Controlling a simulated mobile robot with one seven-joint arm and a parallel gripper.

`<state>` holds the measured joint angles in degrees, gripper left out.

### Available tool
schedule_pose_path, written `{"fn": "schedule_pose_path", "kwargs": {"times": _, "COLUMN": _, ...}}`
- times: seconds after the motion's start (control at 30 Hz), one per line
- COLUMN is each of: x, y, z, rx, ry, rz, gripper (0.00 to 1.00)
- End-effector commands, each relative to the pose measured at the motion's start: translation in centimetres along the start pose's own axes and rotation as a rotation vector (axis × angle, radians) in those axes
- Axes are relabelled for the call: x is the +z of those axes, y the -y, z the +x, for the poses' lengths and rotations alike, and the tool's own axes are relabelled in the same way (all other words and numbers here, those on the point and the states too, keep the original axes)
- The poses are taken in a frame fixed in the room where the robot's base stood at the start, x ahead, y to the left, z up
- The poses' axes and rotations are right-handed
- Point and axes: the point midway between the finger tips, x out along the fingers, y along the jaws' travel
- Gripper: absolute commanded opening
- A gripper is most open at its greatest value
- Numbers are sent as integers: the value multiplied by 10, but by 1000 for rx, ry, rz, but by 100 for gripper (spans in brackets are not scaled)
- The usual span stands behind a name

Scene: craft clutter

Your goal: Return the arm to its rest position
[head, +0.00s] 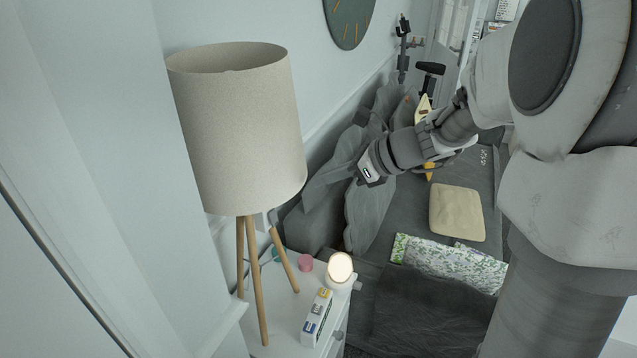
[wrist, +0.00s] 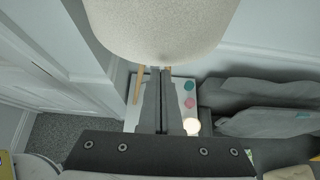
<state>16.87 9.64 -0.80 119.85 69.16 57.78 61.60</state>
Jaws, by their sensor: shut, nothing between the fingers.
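My arm reaches in from the right in the head view. My gripper (head: 314,183) points left, with its grey fingertips near the right edge of the lampshade. In the wrist view my gripper (wrist: 160,72) has its two fingers together, with nothing between them. The lampshade (wrist: 165,25) fills the top of that view, just beyond the fingertips. Whether they touch it cannot be told.
The beige tripod lamp (head: 238,125) stands on a white nightstand (head: 285,330) with a box (head: 317,318), a pink round item (head: 306,263) and a glowing light (head: 340,268). A bed with a cushion (head: 456,212) lies beyond. A wall clock (head: 349,20) hangs above.

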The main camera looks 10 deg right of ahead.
Motion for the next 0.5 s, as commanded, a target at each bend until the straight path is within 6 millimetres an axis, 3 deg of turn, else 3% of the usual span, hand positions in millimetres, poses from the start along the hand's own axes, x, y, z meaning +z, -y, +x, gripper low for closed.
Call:
{"fn": "schedule_pose_path", "kwargs": {"times": 0.33, "x": 1, "y": -6, "z": -2, "rx": 6, "ry": -14, "rz": -42, "gripper": 0}}
{"fn": "schedule_pose_path", "kwargs": {"times": 0.5, "x": 4, "y": -44, "z": -15, "rx": 49, "ry": -105, "rz": -320, "gripper": 0}}
